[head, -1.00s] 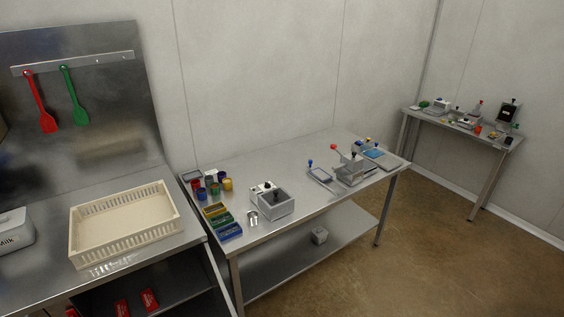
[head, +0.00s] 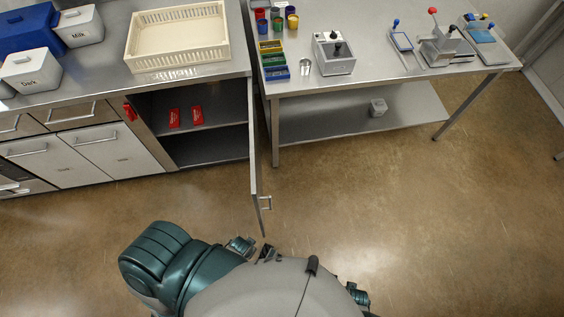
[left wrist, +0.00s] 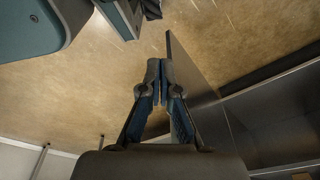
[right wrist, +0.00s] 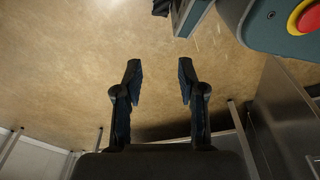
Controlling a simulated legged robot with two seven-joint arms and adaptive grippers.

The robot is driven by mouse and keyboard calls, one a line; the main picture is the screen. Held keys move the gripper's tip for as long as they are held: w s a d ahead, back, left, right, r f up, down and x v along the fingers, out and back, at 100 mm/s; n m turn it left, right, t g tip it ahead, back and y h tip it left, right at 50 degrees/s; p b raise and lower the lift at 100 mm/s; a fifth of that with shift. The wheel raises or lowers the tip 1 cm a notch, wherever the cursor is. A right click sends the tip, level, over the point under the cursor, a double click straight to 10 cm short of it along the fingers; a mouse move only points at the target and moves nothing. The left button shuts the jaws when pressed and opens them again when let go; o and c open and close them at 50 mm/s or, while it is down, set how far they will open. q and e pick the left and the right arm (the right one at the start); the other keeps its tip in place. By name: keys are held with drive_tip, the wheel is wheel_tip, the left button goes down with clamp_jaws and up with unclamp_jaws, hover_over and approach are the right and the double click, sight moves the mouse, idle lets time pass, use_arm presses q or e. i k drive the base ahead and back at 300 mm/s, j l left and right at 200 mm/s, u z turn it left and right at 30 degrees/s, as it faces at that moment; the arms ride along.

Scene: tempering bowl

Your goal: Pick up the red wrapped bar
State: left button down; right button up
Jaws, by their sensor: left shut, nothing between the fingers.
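Two red wrapped bars lie on the upper shelf of the open cabinet under the counter in the head view, a left one (head: 174,118) and a right one (head: 197,116). A third red item (head: 130,112) shows at the cabinet's left edge; I cannot tell what it is. My left gripper (left wrist: 161,66) is shut and empty, with the open cabinet door beside it in the left wrist view. My right gripper (right wrist: 158,72) is open and empty over the floor. Both grippers are apart from the bars. I cannot make out either gripper clearly in the head view.
The open cabinet door (head: 253,150) sticks out toward me. A cream basket (head: 180,62) stands on the counter above. A steel table (head: 400,86) with tools and coloured containers is at the right. The floor (head: 380,190) between me and the furniture is clear.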

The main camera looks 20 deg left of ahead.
sight(174, 114)
drive_tip(key=i+l+u, duration=0.1)
drive_tip(key=l+u, duration=0.15)
drive_tip(key=u, duration=0.15)
drive_tip(key=i+l+u, duration=0.1)
drive_tip(key=l+u, duration=0.15)
drive_tip(key=u, duration=0.15)
drive_tip(key=l+u, duration=0.25)
drive_tip(key=u, duration=0.6)
